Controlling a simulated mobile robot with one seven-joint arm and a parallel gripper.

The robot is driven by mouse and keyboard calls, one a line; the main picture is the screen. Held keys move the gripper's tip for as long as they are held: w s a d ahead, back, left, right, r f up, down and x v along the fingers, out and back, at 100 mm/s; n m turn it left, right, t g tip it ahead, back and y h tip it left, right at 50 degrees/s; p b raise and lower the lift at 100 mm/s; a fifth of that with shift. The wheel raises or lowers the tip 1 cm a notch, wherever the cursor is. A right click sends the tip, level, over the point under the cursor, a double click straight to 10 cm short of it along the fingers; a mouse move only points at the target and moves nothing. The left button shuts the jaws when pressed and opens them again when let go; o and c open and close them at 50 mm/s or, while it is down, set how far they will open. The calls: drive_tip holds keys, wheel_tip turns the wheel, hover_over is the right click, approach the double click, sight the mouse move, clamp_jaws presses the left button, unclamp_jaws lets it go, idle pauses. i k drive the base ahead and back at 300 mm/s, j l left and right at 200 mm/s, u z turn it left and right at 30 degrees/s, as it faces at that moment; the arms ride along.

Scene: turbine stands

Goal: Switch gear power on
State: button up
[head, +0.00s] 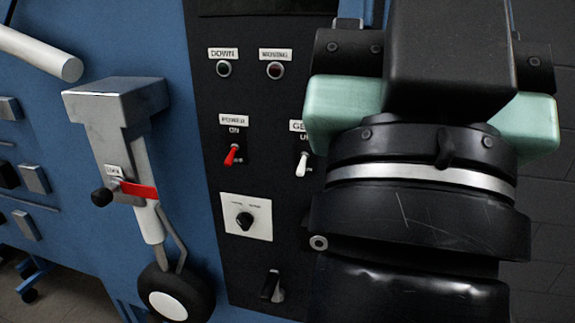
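The black control panel (268,190) fills the middle of the head view. A red toggle switch (232,155) sits on it under a label reading POWER ON; its red tip points down and left. A white toggle switch (302,164) is to its right, under a label partly hidden by my arm, of which "GE" shows. My gripper (447,65) is in front of the panel's right side, with dark and pale green parts. Its fingertips are hidden, so I cannot tell whether it is open or touching anything.
Two indicator lights, labelled DOWN (224,68) and MOVING (275,70), sit above the switches. A model landing gear leg (140,165) with a red band and wheel stands out at left.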

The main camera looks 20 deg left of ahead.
sight(228, 162)
drive_tip(key=i+l+u, duration=0.65)
drive_tip(key=i, duration=0.2)
